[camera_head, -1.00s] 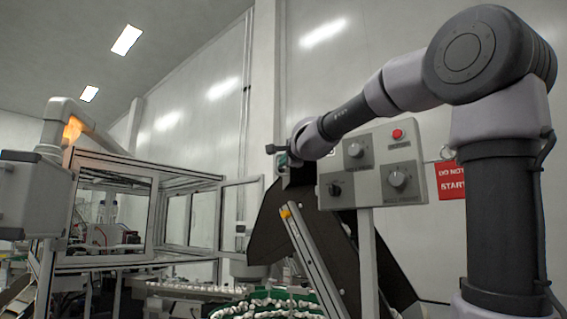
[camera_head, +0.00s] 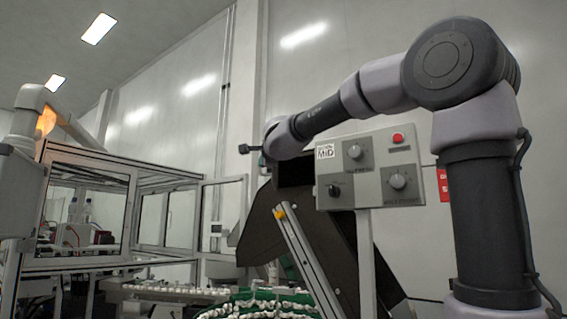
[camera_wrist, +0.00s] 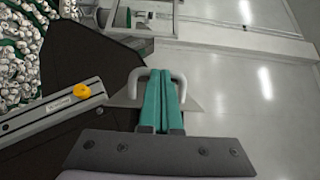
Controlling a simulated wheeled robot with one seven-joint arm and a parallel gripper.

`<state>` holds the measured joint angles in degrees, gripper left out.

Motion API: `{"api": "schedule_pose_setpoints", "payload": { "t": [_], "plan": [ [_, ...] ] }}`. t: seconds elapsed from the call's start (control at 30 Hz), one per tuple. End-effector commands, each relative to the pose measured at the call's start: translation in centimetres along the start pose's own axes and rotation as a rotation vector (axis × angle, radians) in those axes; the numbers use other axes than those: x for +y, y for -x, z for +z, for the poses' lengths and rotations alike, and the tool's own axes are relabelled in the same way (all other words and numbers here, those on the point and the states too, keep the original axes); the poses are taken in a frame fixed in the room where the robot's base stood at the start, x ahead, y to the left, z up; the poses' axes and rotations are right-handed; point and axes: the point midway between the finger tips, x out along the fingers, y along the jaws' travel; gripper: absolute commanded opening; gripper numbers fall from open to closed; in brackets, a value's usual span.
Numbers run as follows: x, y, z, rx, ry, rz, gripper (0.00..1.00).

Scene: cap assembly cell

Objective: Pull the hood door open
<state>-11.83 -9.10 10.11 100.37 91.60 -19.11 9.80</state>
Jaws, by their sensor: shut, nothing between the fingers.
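The hood (camera_head: 133,205) is a metal-framed enclosure with clear panels at the left of the head view. A framed clear panel (camera_head: 246,215), which looks like its door, stands out at the hood's right side; I cannot tell how far open it is. In the wrist view, my gripper (camera_wrist: 162,78) has two teal fingers pressed together with nothing between them.
A control box (camera_head: 375,168) with knobs and a red button stands on a post right of centre. A dark chute (camera_head: 265,235) and a slanted metal rail (camera_head: 310,262) lie below my arm. Many white caps (camera_wrist: 18,50) fill the wrist view's upper left.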

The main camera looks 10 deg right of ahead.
Motion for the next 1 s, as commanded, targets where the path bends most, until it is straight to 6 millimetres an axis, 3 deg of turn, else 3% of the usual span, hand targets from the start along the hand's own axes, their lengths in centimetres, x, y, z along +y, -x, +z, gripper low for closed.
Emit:
{"api": "schedule_pose_setpoints", "payload": {
  "t": [0.2,0.5,1.0],
  "plan": [
    [0.1,-1.9,2.8,-0.002,-0.001,0.002,0.0],
    [0.1,-4.1,5.2,-0.002,-0.001,0.002,0.0],
    [0.0,-5.2,6.1,-0.001,-0.001,0.0,0.0]
  ]
}}
